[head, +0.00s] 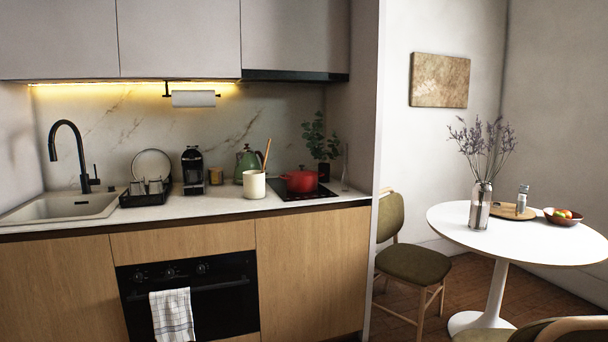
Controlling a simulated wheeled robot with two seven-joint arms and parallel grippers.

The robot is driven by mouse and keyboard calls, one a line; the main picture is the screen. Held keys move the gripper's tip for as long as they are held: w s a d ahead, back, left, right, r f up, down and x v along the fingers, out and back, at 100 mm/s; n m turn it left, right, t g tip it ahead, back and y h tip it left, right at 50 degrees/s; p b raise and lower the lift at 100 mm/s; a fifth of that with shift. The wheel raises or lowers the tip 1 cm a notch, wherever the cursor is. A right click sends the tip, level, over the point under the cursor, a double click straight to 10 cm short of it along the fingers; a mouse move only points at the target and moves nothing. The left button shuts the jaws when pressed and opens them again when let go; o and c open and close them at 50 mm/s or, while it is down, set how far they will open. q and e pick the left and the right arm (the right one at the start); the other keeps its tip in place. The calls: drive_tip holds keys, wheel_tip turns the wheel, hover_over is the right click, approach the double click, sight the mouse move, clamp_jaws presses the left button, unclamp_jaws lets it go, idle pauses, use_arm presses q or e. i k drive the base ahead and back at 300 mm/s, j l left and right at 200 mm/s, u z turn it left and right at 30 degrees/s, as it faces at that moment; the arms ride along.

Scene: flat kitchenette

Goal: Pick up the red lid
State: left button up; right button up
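A red pot (300,182) stands on the black cooktop (318,193) at the right end of the counter. Its red lid (299,174) appears to sit on top of it; the small size makes the lid's edge hard to tell from the pot. Neither my left nor my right gripper is in the head view.
A plant (320,145) stands behind the pot. A wall (374,120) closes the counter's right end. A chair (412,262) and white table (540,240) stand right.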

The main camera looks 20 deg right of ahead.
sight(301, 172)
drive_tip(key=i+l, duration=0.15)
drive_tip(key=i, duration=0.4)
drive_tip(key=i+l, duration=0.15)
drive_tip(key=i, duration=0.35)
drive_tip(key=i+l+u, duration=0.1)
drive_tip(key=i, duration=0.45)
drive_tip(key=i+l, duration=0.2)
drive_tip(key=i, duration=0.35)
drive_tip(key=i+l+u, duration=0.1)
drive_tip(key=i, duration=0.4)
drive_tip(key=i+l, duration=0.3)
drive_tip(key=i, duration=0.25)
